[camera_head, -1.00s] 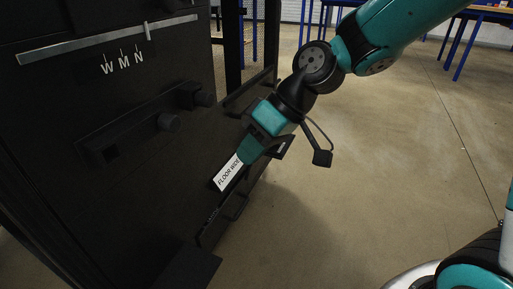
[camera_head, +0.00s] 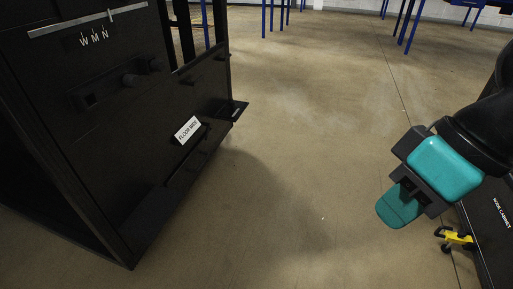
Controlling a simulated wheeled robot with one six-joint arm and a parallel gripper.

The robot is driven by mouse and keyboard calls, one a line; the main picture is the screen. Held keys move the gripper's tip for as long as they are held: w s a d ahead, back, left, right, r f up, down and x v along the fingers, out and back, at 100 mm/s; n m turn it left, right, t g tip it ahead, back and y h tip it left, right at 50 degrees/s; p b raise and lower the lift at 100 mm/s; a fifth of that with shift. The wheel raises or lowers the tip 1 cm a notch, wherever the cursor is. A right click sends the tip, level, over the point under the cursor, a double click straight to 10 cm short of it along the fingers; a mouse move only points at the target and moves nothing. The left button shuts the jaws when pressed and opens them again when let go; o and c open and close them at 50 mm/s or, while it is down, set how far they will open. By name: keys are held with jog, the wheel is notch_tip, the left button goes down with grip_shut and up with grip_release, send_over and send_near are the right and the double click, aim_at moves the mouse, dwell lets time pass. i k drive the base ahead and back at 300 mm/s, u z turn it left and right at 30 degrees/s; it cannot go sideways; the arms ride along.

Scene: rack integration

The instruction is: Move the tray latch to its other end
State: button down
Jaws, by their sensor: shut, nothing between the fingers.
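The black rack (camera_head: 60,130) stands at the left. On its face a black knob (camera_head: 130,80) sits toward the right part of a dark horizontal slotted bar (camera_head: 92,97). Lower down, a white "FLOOR WIDE" label (camera_head: 187,130) sits above a dark ledge with small black parts (camera_head: 185,172). I cannot tell which of these dark parts is the tray latch. My gripper (camera_head: 399,208), with teal fingers, is at the right, over open floor and well apart from the rack. It is shut and holds nothing.
A silver rail (camera_head: 85,20) with a small upright marker and the letters W M N runs across the rack top. A dark cabinet (camera_head: 490,225) stands at the right edge, with a yellow-and-black item (camera_head: 453,238) near it. Blue-legged tables (camera_head: 410,25) stand behind. The floor (camera_head: 290,150) between is clear.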

aim_at(208, 124)
jog(key=u, duration=0.9)
jog(key=i, duration=1.55)
jog(key=z, duration=0.75)
